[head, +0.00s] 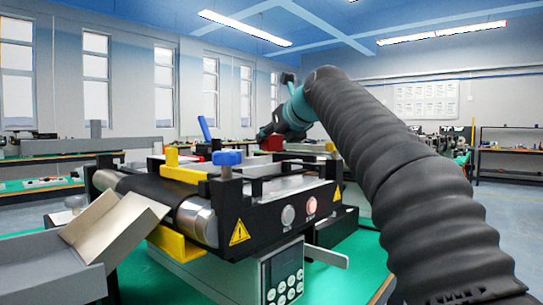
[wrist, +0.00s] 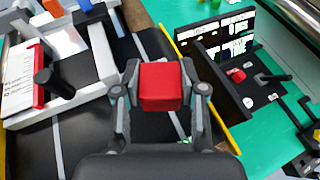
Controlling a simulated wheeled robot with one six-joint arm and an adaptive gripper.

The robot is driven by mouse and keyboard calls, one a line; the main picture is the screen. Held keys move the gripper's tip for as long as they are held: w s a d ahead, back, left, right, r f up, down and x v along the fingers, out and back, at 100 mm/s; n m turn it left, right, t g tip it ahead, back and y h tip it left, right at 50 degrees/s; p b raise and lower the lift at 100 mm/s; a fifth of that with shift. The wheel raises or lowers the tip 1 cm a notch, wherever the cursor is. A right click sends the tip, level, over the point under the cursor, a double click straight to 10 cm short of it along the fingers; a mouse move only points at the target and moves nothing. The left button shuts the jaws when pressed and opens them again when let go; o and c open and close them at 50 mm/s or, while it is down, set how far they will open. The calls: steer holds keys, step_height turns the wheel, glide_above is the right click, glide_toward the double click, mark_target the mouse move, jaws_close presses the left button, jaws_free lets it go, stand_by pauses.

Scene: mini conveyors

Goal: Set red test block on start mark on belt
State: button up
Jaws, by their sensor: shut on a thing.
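The red test block (wrist: 161,86) is between the two fingers of my gripper (wrist: 160,78) in the wrist view, with a finger against each side. My gripper is shut on it. Under it is the dark belt (wrist: 95,125) with pale lines across it; the height of the block above the belt is hard to tell. I cannot make out which marking is the start mark, and my gripper and the block hide part of the belt. In the head view my arm reaches over the far side of the conveyor (head: 255,228), and my fingers cannot be made out.
In the wrist view a white frame with a black handle (wrist: 52,82) stands left of the block. A yellow rail (wrist: 208,95) and a control box with a red button (wrist: 237,75) are at the right. In the head view a metal chute (head: 115,228) is at the near left.

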mark_target(276, 150)
steer(key=shift+f+b, duration=0.95)
steer(key=shift+f, duration=1.05)
steer(key=o, duration=1.2)
steer(key=shift+f, duration=0.15)
steer(key=shift+c, duration=0.2)
steer(key=shift+s+d+r, duration=0.15)
steer(key=shift+r, duration=0.1)
steer(key=v, duration=1.1)
steer(key=shift+s+d+r, duration=0.1)
steer(key=shift+s+r, duration=0.05)
steer(key=shift+s, duration=0.1)
